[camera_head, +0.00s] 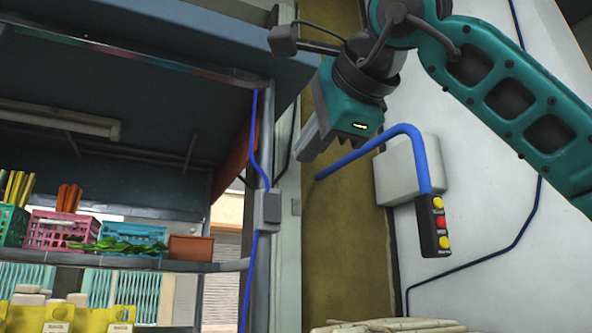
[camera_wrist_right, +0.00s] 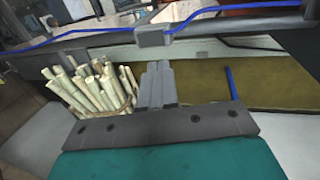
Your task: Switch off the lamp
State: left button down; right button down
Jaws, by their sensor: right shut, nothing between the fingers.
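The lamp (camera_head: 62,122) is a long tube fixture under the stall roof at the upper left of the head view. Its tube looks dull, with no clear glow. A grey switch box (camera_head: 268,207) sits on the stall post, with blue cable above and below it. It also shows in the right wrist view (camera_wrist_right: 154,37), just beyond the fingertips. My right gripper (camera_head: 306,152) is shut and empty, above and to the right of the box in the head view. Its closed fingers (camera_wrist_right: 158,68) point toward the box in the wrist view; contact cannot be told. My left gripper is not in view.
A black control box (camera_head: 434,226) with red and yellow buttons hangs from a blue pipe (camera_head: 412,130) at right. Crates (camera_head: 62,230) and a brown planter (camera_head: 191,248) stand on the stall shelf. A bundle of cane (camera_wrist_right: 95,85) shows left of my fingers.

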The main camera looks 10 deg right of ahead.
jog(key=shift+r+v, duration=0.25)
jog(key=shift+v, duration=1.15)
jog(key=shift+a, duration=0.1)
jog(key=shift+w, duration=0.1)
